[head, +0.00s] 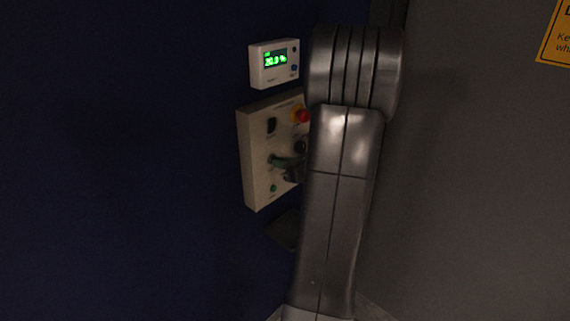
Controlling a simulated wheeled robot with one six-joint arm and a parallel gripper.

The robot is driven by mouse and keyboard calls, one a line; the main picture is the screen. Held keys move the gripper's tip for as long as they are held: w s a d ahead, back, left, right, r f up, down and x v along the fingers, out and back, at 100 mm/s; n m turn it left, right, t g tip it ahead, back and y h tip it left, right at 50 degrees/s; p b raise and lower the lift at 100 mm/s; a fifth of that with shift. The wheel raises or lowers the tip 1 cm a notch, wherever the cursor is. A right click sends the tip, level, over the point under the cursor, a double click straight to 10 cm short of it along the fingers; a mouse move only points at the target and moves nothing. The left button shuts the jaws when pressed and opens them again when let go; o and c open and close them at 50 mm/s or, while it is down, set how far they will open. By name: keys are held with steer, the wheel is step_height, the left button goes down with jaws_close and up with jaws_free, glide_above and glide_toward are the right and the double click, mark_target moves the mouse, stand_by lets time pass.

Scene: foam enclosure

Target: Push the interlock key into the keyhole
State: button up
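A pale control panel (257,155) is fixed to the dark blue wall, left of my arm. It carries a dark slot-like fitting (271,125), a red button on a yellow base (301,115), a dark round fitting (300,147) and a small green button or lamp (273,188). A greenish-grey shape (284,161) with a darker part lies across the panel's middle; I cannot tell whether it is the key, a handle or part of my gripper. My arm covers the panel's right side. I cannot make out my gripper, the interlock key or the keyhole for certain.
A white meter box (262,66) with a lit green display reading about 20.9 % is above the panel. A dark object (283,229) is below it. A grey wall (470,180) with a yellow sign (556,42) stands right. The blue wall's left is bare.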

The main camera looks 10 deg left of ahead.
steer(key=o, duration=0.5)
steer(key=b+v, duration=0.2)
steer(key=v, duration=1.1)
steer(key=shift+s+d+r, duration=0.15)
steer(key=shift+s+d, duration=0.05)
steer(key=shift+d, duration=0.15)
steer(key=p+x, duration=0.2)
steer(key=x, duration=1.1)
steer(key=shift+a, duration=0.1)
